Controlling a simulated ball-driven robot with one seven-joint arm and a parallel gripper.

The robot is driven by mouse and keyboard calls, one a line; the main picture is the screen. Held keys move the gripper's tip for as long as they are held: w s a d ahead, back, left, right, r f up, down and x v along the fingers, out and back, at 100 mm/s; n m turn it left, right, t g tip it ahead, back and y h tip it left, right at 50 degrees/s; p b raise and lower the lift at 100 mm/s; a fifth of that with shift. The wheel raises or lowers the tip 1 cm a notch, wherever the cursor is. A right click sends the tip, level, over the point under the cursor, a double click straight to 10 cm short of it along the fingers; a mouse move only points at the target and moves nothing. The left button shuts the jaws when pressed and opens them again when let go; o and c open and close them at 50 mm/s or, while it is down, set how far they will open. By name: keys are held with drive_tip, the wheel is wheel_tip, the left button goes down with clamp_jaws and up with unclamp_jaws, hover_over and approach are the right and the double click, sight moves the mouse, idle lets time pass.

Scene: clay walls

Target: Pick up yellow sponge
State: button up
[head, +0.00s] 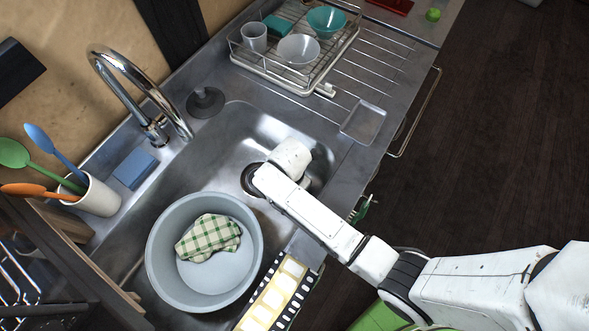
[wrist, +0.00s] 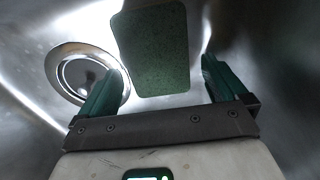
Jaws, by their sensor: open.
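In the wrist view a flat, rounded rectangular pad with a rough green face (wrist: 155,40) lies in the metal sink. It may be the sponge's green side; no yellow shows on it. My gripper (wrist: 161,68) is open, its two teal fingers either side of the pad's near end, with gaps on both sides. Whether the fingertips are level with the pad I cannot tell. In the head view my arm reaches down into the sink (head: 240,125) by the drain, and its white hand hides the fingers and the pad.
A round drain (wrist: 85,72) lies left of the pad. A grey basin (head: 160,250) with a checked cloth (head: 208,237) fills the sink's near end. The faucet (head: 140,90) and a blue sponge (head: 134,168) are along the back edge. A dish rack (head: 262,68) stands beyond.

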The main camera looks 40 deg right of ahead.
drive_tip(key=shift+c, duration=0.5)
drive_tip(key=c, duration=1)
